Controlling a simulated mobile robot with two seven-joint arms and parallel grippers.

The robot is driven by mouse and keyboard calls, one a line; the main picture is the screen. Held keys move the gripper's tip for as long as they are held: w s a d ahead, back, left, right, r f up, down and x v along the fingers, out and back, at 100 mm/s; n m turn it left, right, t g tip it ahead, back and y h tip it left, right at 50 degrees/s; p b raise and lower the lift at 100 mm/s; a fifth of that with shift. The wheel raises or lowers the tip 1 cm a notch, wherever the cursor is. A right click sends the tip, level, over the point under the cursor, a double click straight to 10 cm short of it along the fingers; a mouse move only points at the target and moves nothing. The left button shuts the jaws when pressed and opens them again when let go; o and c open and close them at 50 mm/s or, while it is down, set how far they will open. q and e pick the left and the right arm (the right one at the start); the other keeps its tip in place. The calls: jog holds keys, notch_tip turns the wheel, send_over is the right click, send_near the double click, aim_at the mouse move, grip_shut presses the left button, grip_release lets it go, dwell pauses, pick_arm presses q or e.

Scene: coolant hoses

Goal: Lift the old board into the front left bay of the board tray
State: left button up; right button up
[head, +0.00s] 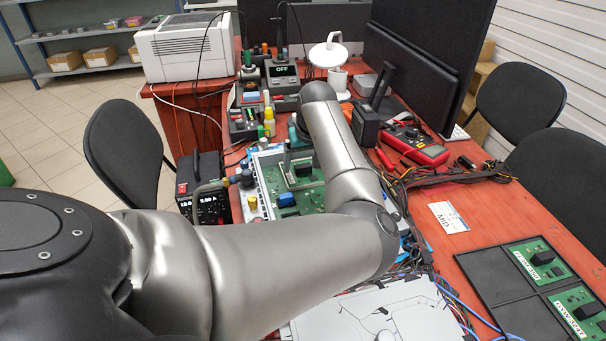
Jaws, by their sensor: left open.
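A green circuit board (312,199) with a dark block and a blue part sits in the open unit at the middle of the bench; I take it for the old board. The arm hides much of the gripper, and I cannot tell whether the fingers touch anything. The black board tray (480,262) lies at the lower right. Its two left bays look empty; its right bays hold green boards with white labels. My right gripper is out of view.
A power supply (207,203) stands left of the unit. A red multimeter (414,146) and cables lie behind and right of it. Monitors stand at the back right.

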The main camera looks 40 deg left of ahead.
pick_arm(q)
jog(key=shift+a+f, duration=0.1)
jog(key=shift+f, duration=0.15)
jog(key=shift+c, duration=0.3)
grip_shut()
dwell(0.4)
